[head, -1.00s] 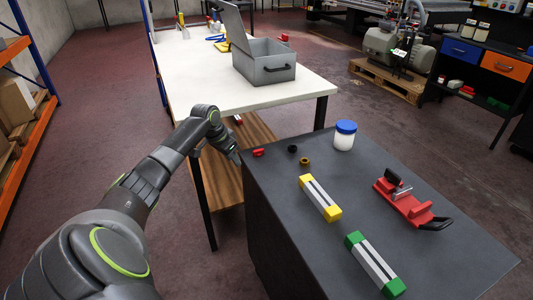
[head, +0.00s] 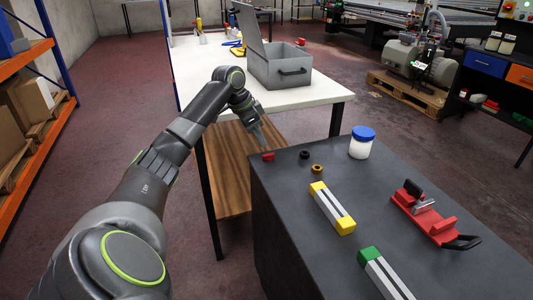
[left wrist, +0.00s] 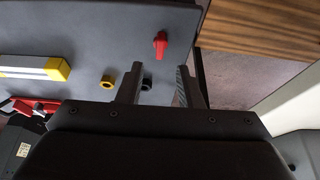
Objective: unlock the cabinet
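The dark grey cabinet (head: 300,215) stands at the centre right, its flat top in view. A small red knob-like piece (head: 268,157) is at the top's far left corner. It also shows in the left wrist view (left wrist: 160,44). My left gripper (head: 260,142) is just above and behind the red piece in the head view. In the left wrist view the left gripper (left wrist: 160,68) is open, its fingers apart and nothing between them. The red piece lies beyond the fingertips, apart from them. My right gripper is out of view.
On the cabinet top are a black ring (head: 304,155), a brass ring (head: 317,169), a blue-lidded jar (head: 362,142), a yellow-ended bar (head: 332,208), a green-ended bar (head: 384,275) and a red clamp-like tool (head: 425,218). A white table (head: 200,80) with a grey open box (head: 281,70) stands behind.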

